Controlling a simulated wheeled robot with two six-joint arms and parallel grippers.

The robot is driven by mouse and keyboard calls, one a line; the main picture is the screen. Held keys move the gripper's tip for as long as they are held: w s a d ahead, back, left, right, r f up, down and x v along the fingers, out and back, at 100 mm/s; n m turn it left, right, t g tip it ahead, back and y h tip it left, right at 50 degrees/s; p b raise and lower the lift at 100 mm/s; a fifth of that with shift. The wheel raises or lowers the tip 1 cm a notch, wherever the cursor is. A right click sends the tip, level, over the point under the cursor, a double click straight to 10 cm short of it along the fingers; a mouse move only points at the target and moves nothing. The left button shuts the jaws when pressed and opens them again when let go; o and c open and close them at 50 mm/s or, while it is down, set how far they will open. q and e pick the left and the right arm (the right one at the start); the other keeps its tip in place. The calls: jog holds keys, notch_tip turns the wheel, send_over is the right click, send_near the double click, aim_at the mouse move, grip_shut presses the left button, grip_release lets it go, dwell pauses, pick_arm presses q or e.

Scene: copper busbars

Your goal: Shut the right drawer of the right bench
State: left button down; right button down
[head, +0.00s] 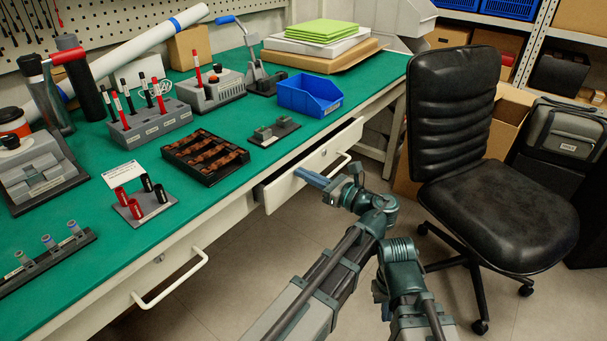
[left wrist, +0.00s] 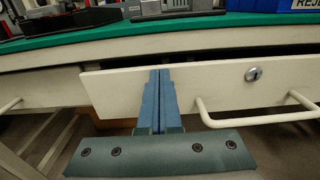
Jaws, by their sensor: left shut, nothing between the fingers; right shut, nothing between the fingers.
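The right drawer is pulled out a little from under the green-topped bench; its pale front (head: 328,158) shows in the head view, with a dark gap at its left end. In the left wrist view its front (left wrist: 220,82) has a round lock (left wrist: 253,75) and a bar handle (left wrist: 255,119). My left gripper (head: 303,174) is shut and empty, pointing at the drawer front left of the handle. Its fingers (left wrist: 159,75) overlap the front in the left wrist view; I cannot tell whether they touch.
The neighbouring left drawer, with its handle (head: 170,284), looks closed. A black office chair (head: 490,190) stands to the right of my arms. The bench top (head: 245,125) carries racks, a black tray (head: 205,156) and a blue bin (head: 309,94). Open floor lies below the drawers.

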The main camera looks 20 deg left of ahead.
pick_arm(q)
jog(key=x, duration=0.5)
jog(key=shift+w, duration=0.1)
jog(key=shift+r, duration=0.1)
dwell(0.3)
